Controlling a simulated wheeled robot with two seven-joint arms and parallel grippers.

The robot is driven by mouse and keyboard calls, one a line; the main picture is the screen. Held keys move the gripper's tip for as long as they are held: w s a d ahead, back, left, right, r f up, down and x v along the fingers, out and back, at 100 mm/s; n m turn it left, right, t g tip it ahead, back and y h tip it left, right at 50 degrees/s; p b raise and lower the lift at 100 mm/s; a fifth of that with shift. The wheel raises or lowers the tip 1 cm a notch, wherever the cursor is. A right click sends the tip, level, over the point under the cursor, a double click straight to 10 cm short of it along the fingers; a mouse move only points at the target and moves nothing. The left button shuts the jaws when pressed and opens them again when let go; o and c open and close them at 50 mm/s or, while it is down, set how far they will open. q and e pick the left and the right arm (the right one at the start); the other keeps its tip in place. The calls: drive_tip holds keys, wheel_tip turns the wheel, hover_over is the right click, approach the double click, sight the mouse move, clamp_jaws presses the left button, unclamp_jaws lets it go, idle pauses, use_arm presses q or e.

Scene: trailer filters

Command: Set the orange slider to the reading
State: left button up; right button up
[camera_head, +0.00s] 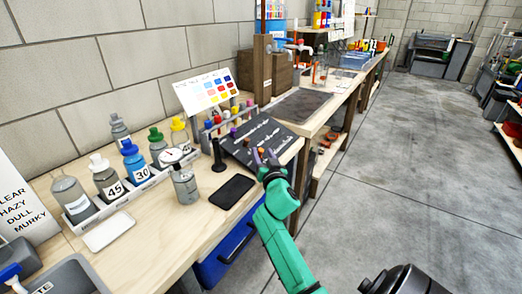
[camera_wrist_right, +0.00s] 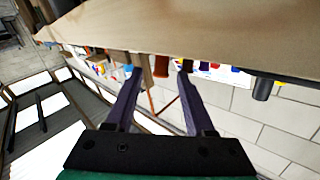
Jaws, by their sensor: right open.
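The dark slanted slider board (camera_head: 283,139) with white markings lies near the front edge of the wooden bench. A small orange knob (camera_head: 261,149), seemingly the orange slider, shows at its lower part beside my right gripper (camera_head: 266,158). My right gripper is open, its purple fingers pointing at the board. The board's lower edge is partly hidden by the gripper. My left gripper is out of view.
A colour chart (camera_head: 207,90) stands behind a rack of colour-capped vials (camera_head: 215,122). Several capped bottles stand in a tray (camera_head: 117,196) at left.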

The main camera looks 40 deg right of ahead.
drive_tip(key=x, duration=0.2)
drive_tip(key=shift+w+d, duration=0.15)
drive_tip(key=shift+w, duration=0.2)
clamp_jaws()
idle(1.1)
